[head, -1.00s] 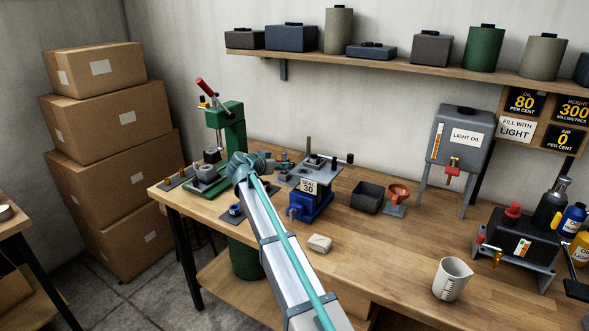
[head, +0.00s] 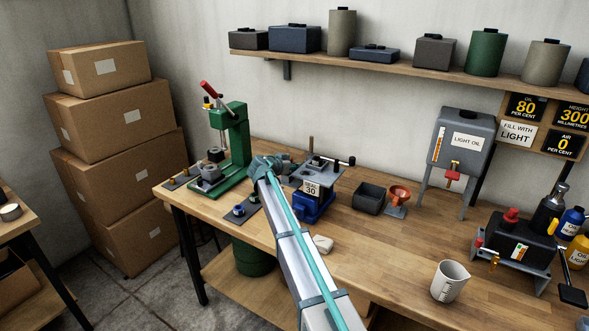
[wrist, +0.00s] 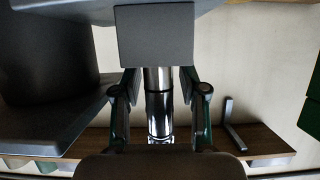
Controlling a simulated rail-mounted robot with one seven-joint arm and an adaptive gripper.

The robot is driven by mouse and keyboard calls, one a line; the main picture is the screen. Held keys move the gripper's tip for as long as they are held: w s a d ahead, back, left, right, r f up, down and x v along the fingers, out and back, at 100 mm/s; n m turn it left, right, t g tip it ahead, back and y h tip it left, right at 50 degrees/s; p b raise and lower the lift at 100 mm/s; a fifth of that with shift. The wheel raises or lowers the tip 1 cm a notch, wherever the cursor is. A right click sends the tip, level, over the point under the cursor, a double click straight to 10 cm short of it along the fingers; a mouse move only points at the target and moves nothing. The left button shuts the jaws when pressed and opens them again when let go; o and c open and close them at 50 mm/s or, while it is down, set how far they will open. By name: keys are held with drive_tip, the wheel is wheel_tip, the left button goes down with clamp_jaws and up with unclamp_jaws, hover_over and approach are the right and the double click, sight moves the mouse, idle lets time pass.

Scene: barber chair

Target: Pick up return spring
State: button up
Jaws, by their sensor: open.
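I cannot make out the return spring for certain in either view. My gripper (head: 264,168) is over the workbench, between the green press (head: 234,150) and the blue seal fixture (head: 314,203). My arm hides part of the bench there. In the wrist view my gripper (wrist: 161,105) is open, with a dark finger on each side. A shiny metal cylinder (wrist: 158,108) shows between the fingers, below a dark grey block (wrist: 156,36). I cannot tell whether the fingers touch the cylinder.
Small plates with fittings (head: 241,210) lie left of my arm. A dark bin (head: 368,198), an orange funnel (head: 399,194) and a pale lump (head: 323,244) stand to the right. A white jug (head: 450,281) is at front right. The bench middle (head: 390,255) is clear.

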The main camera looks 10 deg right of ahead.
drive_tip(key=c, duration=0.7)
drive_tip(key=shift+r, duration=0.1)
